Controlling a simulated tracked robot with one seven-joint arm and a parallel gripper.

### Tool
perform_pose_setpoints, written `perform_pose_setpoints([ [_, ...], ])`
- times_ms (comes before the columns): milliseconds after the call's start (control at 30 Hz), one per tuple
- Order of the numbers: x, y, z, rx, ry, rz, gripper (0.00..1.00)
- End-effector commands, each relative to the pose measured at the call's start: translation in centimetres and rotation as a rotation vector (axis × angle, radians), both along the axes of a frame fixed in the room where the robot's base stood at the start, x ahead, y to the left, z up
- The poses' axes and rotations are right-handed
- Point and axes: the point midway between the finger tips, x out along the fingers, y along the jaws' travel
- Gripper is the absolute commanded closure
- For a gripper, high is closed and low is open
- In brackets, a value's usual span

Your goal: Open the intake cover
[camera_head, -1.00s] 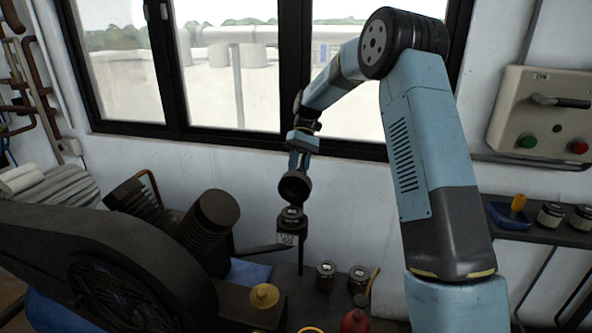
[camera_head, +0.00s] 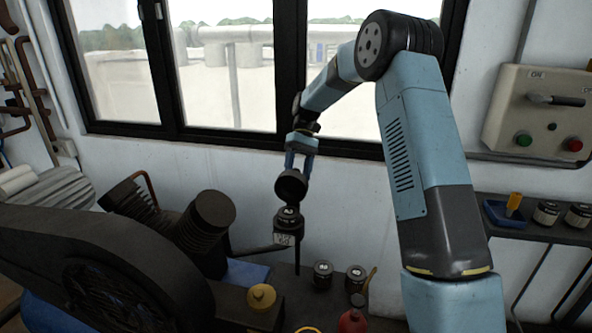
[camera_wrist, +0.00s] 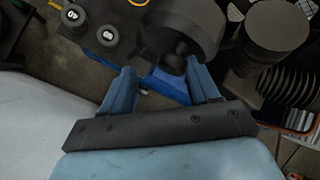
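A dark round piece (camera_head: 292,187), perhaps the intake cover, hangs tilted below my gripper (camera_head: 298,169) in the head view. In the wrist view a large dark round body (camera_wrist: 175,20) with a small dark knob (camera_wrist: 178,53) lies beyond my gripper (camera_wrist: 162,66). My gripper's two blue fingers are wide apart; the knob shows between their tips, closer to the right finger. I cannot tell whether they touch it. Just below the round piece, a jar-like top sits on a small dark box with a white label (camera_head: 285,239).
A dark finned cylinder (camera_head: 208,225) and a large dark housing (camera_head: 100,270) stand at left. A yellow cap (camera_head: 261,297), two small jars (camera_head: 323,275) and a red container (camera_head: 353,321) are near the front. A switch panel (camera_head: 545,117) hangs at right. Windows are behind.

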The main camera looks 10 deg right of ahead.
Motion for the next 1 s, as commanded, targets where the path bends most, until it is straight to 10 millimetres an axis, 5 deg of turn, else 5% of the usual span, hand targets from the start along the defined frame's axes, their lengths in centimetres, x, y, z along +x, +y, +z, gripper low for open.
perform_pose_setpoints([
  [433, 0.3, 0.2, 0.5, 0.002, 0.007, 0.006, 0.43],
  [1000, 6.6, -2.1, 8.4, 0.002, -0.001, 0.002, 0.43],
])
